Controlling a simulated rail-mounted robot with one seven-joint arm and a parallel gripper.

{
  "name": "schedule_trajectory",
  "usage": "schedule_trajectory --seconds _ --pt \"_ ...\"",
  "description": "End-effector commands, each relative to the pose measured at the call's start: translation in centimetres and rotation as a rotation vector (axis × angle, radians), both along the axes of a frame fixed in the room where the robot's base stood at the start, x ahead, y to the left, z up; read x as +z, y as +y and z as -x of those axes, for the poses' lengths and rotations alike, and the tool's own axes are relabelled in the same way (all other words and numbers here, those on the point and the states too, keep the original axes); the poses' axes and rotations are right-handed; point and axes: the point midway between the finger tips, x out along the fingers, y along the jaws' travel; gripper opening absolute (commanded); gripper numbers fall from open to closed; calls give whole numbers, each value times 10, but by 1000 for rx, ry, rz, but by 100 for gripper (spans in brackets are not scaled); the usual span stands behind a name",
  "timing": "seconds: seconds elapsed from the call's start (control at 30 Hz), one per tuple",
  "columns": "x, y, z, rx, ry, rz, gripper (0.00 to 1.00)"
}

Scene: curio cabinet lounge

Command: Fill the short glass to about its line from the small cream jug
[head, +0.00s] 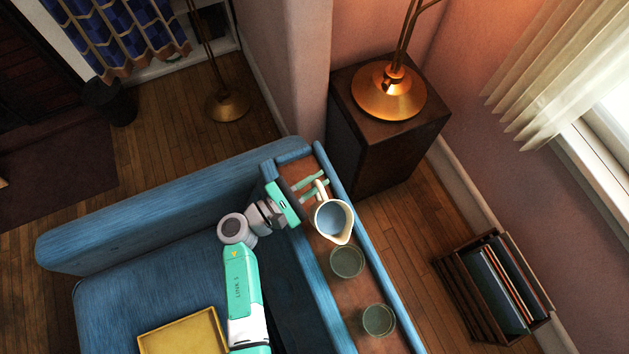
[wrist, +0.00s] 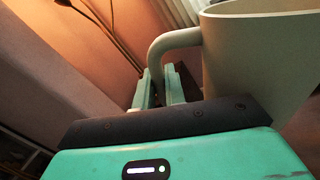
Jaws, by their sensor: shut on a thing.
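The small cream jug (head: 324,233) is above the wooden top of the sofa arm, its spout toward the nearer glass. Its inside looks blue-grey; I cannot tell the liquid level. My gripper (head: 318,184) is shut on the jug's handle. The wrist view shows the fingers (wrist: 158,88) at the handle (wrist: 172,42) and the jug's body (wrist: 255,65) at right. The jug looks about upright; whether it touches the wood is unclear. Two greenish glasses, one near the spout (head: 347,262) and one farther down (head: 379,320), stand on the strip. From above I cannot tell which is shorter, and no line shows.
The wooden strip (head: 352,297) is narrow, with blue upholstery on both sides. A yellow tray (head: 185,334) lies on the blue sofa seat. A dark side cabinet (head: 372,150) with a brass lamp (head: 388,92) stands behind the jug. A record rack (head: 490,290) is on the floor at right.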

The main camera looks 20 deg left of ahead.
Motion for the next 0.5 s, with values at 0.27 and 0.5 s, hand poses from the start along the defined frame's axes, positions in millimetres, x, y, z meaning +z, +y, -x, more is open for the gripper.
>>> schedule_trajectory --seconds 0.27,0.5 --pt "8 -2 3 1 -57 -60 0" --pt "15 -6 6 1 -105 -114 0"
